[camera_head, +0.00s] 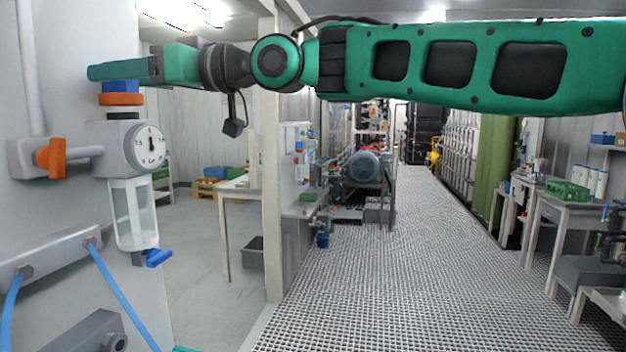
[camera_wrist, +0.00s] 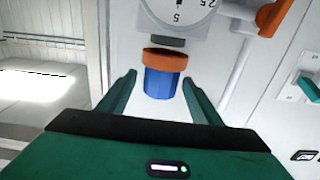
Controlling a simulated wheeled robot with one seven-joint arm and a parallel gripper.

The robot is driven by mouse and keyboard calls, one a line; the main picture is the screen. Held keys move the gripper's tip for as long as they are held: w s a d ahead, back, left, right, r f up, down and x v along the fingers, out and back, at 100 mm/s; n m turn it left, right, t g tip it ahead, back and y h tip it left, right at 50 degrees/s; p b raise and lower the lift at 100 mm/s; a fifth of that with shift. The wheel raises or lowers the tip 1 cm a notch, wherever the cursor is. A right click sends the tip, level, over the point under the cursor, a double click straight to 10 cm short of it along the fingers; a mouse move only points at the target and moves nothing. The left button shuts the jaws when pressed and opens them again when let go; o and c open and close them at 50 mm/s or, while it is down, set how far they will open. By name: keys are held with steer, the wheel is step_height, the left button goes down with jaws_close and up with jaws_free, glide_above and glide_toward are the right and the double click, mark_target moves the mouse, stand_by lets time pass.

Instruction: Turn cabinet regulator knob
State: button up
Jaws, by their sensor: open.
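The regulator knob is a blue cap (camera_head: 121,86) over an orange ring (camera_head: 121,99), on top of a grey regulator body with a round dial gauge (camera_head: 149,145) at the left of the head view. In the wrist view the blue knob (camera_wrist: 160,83) lies between the two green fingers of my gripper (camera_wrist: 158,82). The fingers are open, with a visible gap on each side of the knob. The orange ring (camera_wrist: 165,59) is just beyond the fingertips. In the head view my gripper (camera_head: 105,72) is level at the knob, and its fingers partly cover the cap's top.
An orange valve handle (camera_head: 51,158) on a pipe is left of the regulator. A clear bowl (camera_head: 133,213) with a blue tap (camera_head: 158,257) hangs below it. Blue hoses (camera_head: 122,295) run lower down. The grated walkway (camera_head: 400,260) to the right is clear.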

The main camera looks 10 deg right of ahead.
steer(key=shift+w+d+n+g+y, duration=0.15)
steer(key=shift+n+g+y, duration=0.1)
steer(key=shift+n+g, duration=0.55)
steer(key=shift+w+a+n+g+y, duration=0.15)
steer(key=shift+n+g, duration=0.25)
steer(key=shift+g, duration=0.65)
steer(key=shift+w+d+n+g+y, duration=0.1)
steer(key=shift+n+g+y, duration=0.2)
steer(key=shift+n+g, duration=0.5)
steer(key=shift+d+g, duration=0.2)
steer(key=shift+g, duration=0.05)
steer(key=d, duration=1.1)
steer(key=w+d+f+m+t+h, duration=0.4)
steer(key=d+f+m, duration=0.1)
steer(key=d+f, duration=0.4)
steer(key=w+d+f+m+t+h, duration=0.3)
steer(key=w+d+f+m+h, duration=0.2)
steer(key=d+f, duration=0.5)
steer(key=shift+d+m+t+h, duration=0.3)
steer(key=shift+d+m+t, duration=0.05)
steer(key=shift+m+t, duration=0.05)
